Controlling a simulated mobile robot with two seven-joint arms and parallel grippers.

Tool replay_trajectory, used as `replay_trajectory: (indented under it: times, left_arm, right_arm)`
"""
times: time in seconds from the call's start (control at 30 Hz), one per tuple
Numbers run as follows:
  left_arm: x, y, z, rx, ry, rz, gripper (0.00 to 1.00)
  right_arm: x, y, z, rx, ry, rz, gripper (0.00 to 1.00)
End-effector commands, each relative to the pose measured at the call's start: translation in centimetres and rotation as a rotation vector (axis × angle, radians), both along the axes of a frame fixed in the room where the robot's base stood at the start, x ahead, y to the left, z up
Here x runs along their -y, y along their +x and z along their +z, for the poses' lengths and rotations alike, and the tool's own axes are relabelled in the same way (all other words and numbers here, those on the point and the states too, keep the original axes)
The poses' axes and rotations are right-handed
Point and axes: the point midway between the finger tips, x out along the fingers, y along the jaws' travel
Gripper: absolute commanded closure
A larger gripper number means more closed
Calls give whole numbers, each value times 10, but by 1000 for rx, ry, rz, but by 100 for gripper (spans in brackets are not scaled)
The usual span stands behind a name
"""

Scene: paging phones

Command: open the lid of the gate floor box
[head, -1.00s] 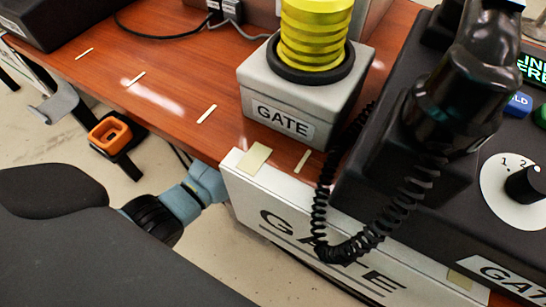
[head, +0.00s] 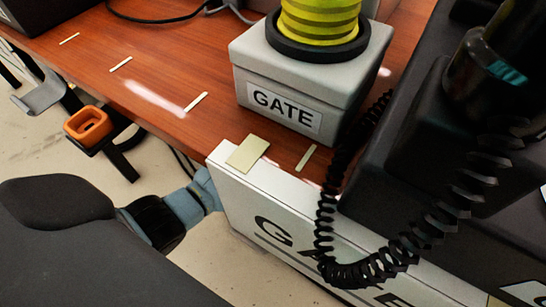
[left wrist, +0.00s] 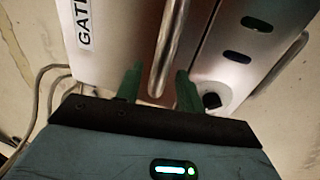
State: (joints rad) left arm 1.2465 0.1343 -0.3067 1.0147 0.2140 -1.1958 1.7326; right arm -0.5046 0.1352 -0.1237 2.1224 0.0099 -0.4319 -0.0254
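The gate floor box (left wrist: 118,30) shows in the left wrist view as a metal face with a white label reading "GAT", the rest cut off. A round metal bar handle (left wrist: 172,45) runs down its middle. My left gripper (left wrist: 158,88) has its two green fingers apart, one on each side of the bar's lower end. I cannot tell whether they touch it. My right gripper is in neither view.
A grey box labelled GATE (head: 285,108) with a yellow ribbed top stands on the wooden desk (head: 150,85). A black phone console (head: 415,170) with a coiled cord (head: 325,215) is at right. An orange-topped holder (head: 88,127) sticks out at the desk's left edge. A cable (left wrist: 38,95) lies beside the floor box.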

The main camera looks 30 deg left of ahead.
Motion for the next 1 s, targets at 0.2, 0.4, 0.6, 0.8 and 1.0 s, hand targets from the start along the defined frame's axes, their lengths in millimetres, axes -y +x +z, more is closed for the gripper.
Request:
replay_trajectory:
  times: [0.2,0.4,0.6,0.8,1.0]
  left_arm:
    - [0,0,0,0,0,0,91]
    - [0,0,0,0,0,0,100]
    - [0,1,3,1,0,0,100]
    - [1,12,19,6,-2,1,100]
    - [2,34,44,14,-3,1,100]
  right_arm:
    - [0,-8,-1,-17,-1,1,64]
    - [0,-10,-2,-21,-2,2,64]
    - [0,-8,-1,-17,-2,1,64]
    - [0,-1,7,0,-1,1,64]
    - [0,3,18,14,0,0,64]
